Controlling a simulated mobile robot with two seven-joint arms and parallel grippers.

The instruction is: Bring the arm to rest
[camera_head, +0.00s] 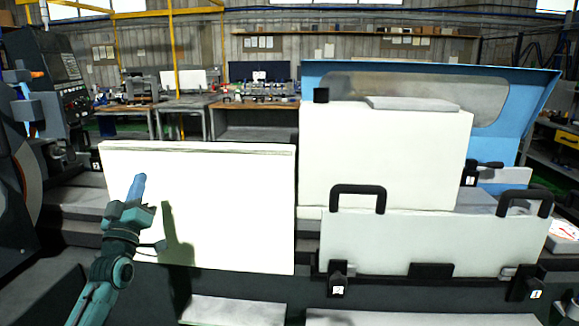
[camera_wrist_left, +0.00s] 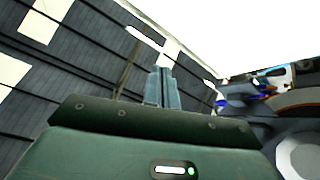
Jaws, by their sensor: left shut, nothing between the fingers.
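My left gripper (camera_head: 138,188) is in front of the left white panel of the machine in the head view, pointing up. Its fingers are shut with nothing between them. In the left wrist view the shut fingertips (camera_wrist_left: 162,87) point up past the dark green gripper body, toward the wall and bright windows. The left arm comes in from the bottom left, and its shadow falls on the panel. My right gripper does not show in either view.
The grinder's left white panel (camera_head: 225,205) stands close behind the gripper. A white guard with black handles (camera_head: 430,243) is at right, below a blue hood (camera_head: 530,88). A dark control panel (camera_head: 58,75) stands at far left. Workbenches (camera_head: 255,106) stand behind.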

